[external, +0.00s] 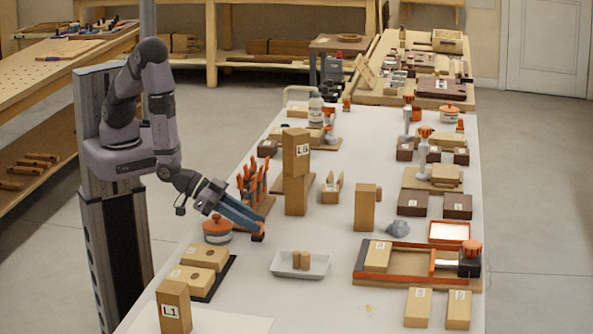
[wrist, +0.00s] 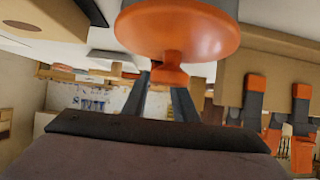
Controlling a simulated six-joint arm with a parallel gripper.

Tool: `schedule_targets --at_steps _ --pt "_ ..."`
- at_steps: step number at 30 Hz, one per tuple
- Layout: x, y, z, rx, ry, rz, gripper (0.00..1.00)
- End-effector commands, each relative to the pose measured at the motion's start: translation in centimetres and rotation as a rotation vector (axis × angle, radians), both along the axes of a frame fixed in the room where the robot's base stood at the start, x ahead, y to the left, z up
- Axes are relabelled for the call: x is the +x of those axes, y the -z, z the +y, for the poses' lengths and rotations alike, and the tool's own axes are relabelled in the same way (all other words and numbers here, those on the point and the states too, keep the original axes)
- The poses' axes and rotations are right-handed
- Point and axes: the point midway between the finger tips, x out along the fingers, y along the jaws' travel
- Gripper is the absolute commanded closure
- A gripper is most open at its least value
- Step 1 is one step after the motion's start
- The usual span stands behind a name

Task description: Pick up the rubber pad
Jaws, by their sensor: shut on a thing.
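My gripper (external: 258,231) reaches over the near left part of the white bench, its long blue-grey fingers sloping down to the right. It is shut on a small orange piece (external: 258,238) at the fingertips, low over the bench. I cannot tell surely that this piece is the rubber pad, nor whether it touches the bench. In the wrist view both fingers (wrist: 165,98) show, but an orange knob on a large orange lid (wrist: 180,30) covers the space near their tips. I see no other thing that is clearly a rubber pad.
An orange-lidded jar (external: 217,230) stands beneath the gripper. The rack of orange-handled tools (external: 252,185) is just behind the fingers, with tall wooden blocks (external: 296,170) to its right. A white tray (external: 301,265) holding two small cylinders is in front right.

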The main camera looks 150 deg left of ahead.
Motion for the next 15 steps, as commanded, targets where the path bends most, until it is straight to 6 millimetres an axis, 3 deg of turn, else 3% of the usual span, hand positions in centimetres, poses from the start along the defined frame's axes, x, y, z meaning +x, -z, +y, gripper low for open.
schedule_targets --at_steps 15 --pt "0.0 -7.0 0.0 0.001 -0.001 -0.005 0.96"
